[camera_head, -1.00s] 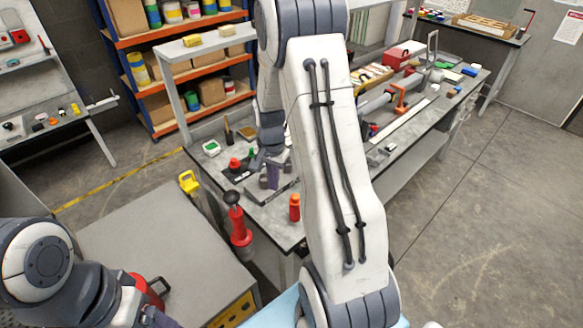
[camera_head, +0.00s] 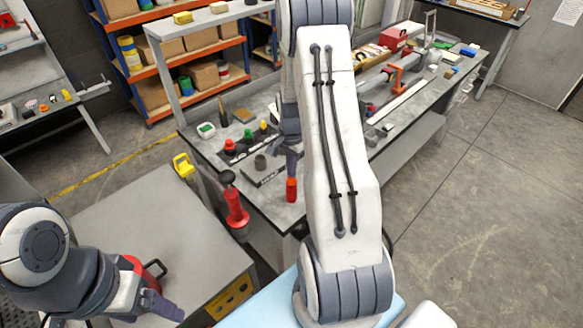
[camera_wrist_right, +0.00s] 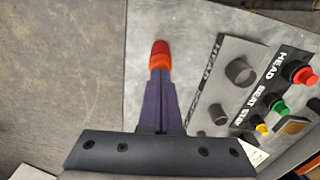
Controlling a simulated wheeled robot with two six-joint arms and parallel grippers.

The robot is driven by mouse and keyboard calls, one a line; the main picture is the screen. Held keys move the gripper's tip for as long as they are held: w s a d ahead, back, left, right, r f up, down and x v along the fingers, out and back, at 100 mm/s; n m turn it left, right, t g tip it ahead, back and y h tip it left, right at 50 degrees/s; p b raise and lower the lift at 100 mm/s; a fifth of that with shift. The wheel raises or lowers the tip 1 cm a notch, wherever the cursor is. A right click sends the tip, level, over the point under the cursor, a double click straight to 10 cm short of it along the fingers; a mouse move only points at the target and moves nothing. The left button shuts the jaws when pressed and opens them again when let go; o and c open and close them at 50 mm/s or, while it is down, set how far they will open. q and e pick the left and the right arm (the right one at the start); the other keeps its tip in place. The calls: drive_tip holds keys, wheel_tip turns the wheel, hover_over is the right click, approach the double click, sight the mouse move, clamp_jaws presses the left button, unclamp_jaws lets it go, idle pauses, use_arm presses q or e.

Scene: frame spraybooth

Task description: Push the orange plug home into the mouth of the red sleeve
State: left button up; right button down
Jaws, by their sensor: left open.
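The orange plug (camera_wrist_right: 160,63) shows in the right wrist view as an orange band just beyond my right fingertips, with the red sleeve (camera_wrist_right: 160,47) past it. In the head view the sleeve (camera_head: 291,194) stands upright near the bench's front edge, with the plug at its top. How deep the plug sits cannot be told. My right gripper (camera_head: 291,172) is directly above it, fingers pointing down and together; it also shows in the right wrist view (camera_wrist_right: 160,78). Whether the tips touch the plug is unclear. My left gripper (camera_head: 165,308) is open and away at lower left.
A red container (camera_head: 140,268) is behind my left gripper.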

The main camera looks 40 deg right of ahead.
drive_tip(key=shift+f+b, duration=0.4)
drive_tip(key=shift+f, duration=0.1)
drive_tip(key=shift+r, duration=0.15)
wheel_tip(320, 180, up, 4)
drive_tip(key=p, duration=0.3)
drive_tip(key=shift+f, duration=0.25)
drive_tip(key=shift+r, duration=0.25)
wheel_tip(320, 180, up, 8)
drive_tip(key=r+b, duration=0.1)
drive_tip(key=b, duration=0.2)
drive_tip(key=s+a+r+n+b, duration=0.15)
drive_tip(key=a+n, duration=0.35)
drive_tip(key=a, duration=0.5)
drive_tip(key=s+a+n+b, duration=0.15)
drive_tip(key=a+n, duration=0.35)
drive_tip(key=a, duration=0.6)
drive_tip(key=s+a+f+n+b, duration=0.1)
drive_tip(key=s+a+n, duration=0.5)
drive_tip(key=s, duration=0.3)
drive_tip(key=s+a+f+n+y+b, duration=0.1)
drive_tip(key=s+a+n, duration=0.6)
drive_tip(key=s, duration=0.2)
drive_tip(key=shift+s+f+n+b, duration=0.15)
drive_tip(key=shift+f+n+b, duration=0.05)
drive_tip(key=shift+n+b, duration=0.15)
